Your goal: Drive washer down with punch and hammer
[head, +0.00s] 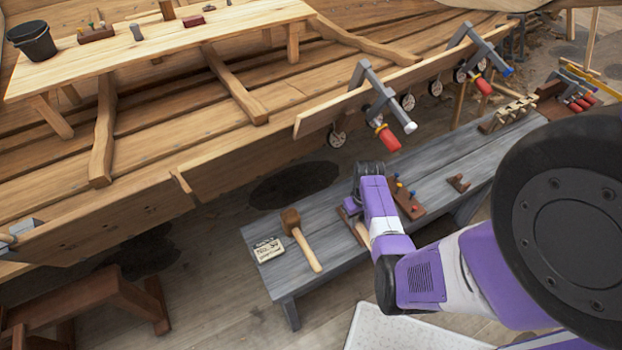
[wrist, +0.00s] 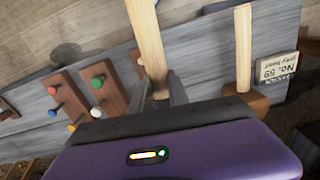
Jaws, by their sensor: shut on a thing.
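My gripper (wrist: 158,88) is shut on a pale wooden handle (wrist: 147,40) that rises between its fingers in the wrist view. The head of this tool is hidden by the gripper, so I cannot tell for sure that it is the hammer. In the head view part of a pale handle (head: 362,235) shows beside my arm, over the grey bench. A wooden rack (head: 405,198) with colour-topped pegs, perhaps punches, lies right of the arm and also shows in the wrist view (wrist: 104,76). Several round discs (head: 337,138) show along the plank's lower edge; I cannot single out the washer.
A wooden mallet (head: 300,240) and a small labelled box (head: 268,250) lie on the bench's (head: 270,215) left end. Grey clamps with red handles (head: 375,105) jut from the hull plank (head: 345,105). A bucket (head: 32,42) stands on the upper plank table. A brown trestle (head: 90,300) is lower left.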

